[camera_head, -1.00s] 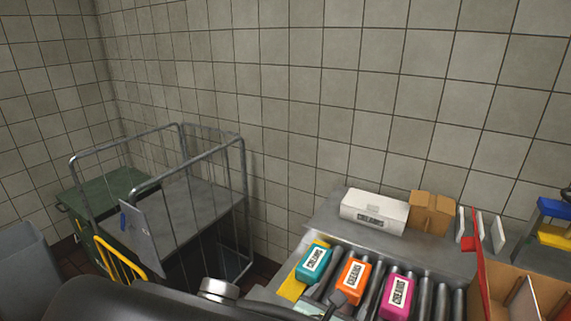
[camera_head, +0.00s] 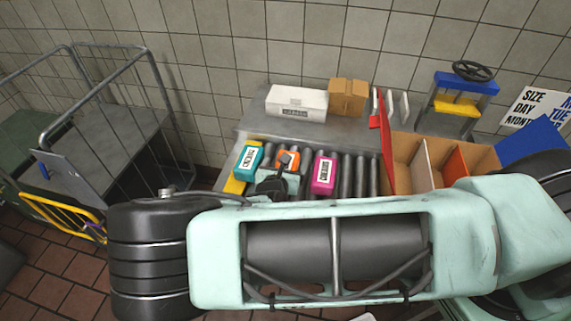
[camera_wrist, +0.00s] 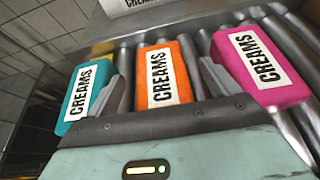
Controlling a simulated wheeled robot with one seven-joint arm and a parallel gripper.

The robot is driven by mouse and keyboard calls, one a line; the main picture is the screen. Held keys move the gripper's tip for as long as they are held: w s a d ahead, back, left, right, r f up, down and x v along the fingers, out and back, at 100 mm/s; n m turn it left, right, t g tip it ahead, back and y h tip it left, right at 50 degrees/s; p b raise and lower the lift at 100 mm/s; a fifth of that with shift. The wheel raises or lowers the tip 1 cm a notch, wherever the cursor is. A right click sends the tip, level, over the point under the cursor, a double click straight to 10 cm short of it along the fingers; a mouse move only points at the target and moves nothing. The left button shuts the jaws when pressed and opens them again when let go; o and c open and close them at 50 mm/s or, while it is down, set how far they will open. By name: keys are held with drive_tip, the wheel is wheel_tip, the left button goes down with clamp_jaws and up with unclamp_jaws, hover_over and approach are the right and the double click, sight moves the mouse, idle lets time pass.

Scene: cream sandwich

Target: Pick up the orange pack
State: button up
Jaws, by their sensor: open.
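The orange pack (camera_head: 295,163) with a white CREAMS label lies on the rollers, between a teal pack (camera_head: 247,160) and a magenta pack (camera_head: 323,174). In the head view my arm partly covers it. In the wrist view the orange pack (camera_wrist: 165,72) is in the middle. My gripper (camera_wrist: 160,88) is open, with one finger on each side of the orange pack's near part. The left finger is between the teal pack (camera_wrist: 84,92) and the orange one; the right finger is between the orange and magenta packs (camera_wrist: 268,65). I cannot tell whether the fingers touch it.
A white box (camera_head: 296,102) and a cardboard box (camera_head: 347,97) stand on the grey ledge behind the rollers. A divided cardboard bin (camera_head: 408,162) with a red edge is at the right. A wire cart (camera_head: 100,125) stands at the left. Bare rollers lie right of the magenta pack.

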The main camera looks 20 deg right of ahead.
drive_tip(key=shift+x, duration=0.9)
drive_tip(key=shift+c, duration=0.4)
drive_tip(key=c, duration=1)
drive_tip(key=shift+r, duration=0.1)
